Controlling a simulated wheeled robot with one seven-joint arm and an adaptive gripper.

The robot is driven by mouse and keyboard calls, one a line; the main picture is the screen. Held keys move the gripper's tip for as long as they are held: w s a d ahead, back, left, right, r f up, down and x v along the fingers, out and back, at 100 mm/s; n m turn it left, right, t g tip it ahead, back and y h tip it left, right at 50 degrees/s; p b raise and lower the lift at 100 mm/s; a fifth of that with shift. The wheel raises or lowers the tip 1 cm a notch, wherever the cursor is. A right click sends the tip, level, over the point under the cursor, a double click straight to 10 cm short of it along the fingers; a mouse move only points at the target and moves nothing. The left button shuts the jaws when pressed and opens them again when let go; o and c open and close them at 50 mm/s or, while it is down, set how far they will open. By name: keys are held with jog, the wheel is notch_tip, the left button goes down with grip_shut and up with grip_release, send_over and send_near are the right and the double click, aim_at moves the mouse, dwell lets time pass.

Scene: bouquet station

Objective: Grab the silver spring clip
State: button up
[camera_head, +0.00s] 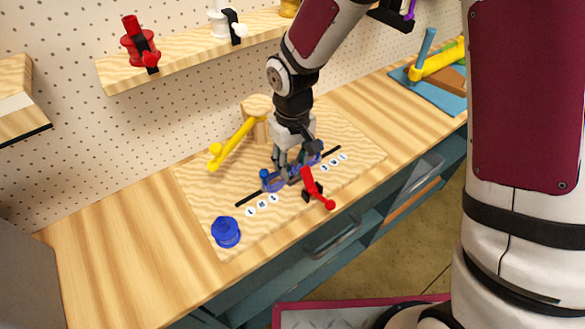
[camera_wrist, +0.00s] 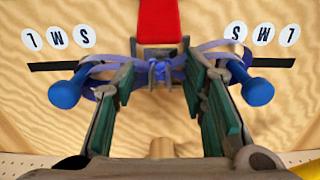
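I cannot pick out the silver spring clip with certainty. A small grey pronged piece (camera_wrist: 160,73) sits at the middle of a blue-purple band (camera_wrist: 208,58) in the wrist view, and may be it. The band has blue rounded ends (camera_wrist: 66,93) on both sides. A red piece (camera_wrist: 158,20) with a dark frame lies just beyond the grey piece; in the head view a red-handled tool (camera_head: 313,187) lies there. My gripper (camera_head: 287,172) points down over the band. In the wrist view my gripper (camera_wrist: 158,82) is open, its green-padded fingers on either side of the grey piece.
A wooden board (camera_head: 205,195) carries black strips and S, M, L labels. A blue knobbed piece (camera_head: 226,232) stands front left. A shelf (camera_head: 180,62) hangs above. The left counter (camera_head: 110,250) is clear.

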jog(key=shift+f, duration=0.1)
jog(key=shift+c, duration=0.3)
grip_shut()
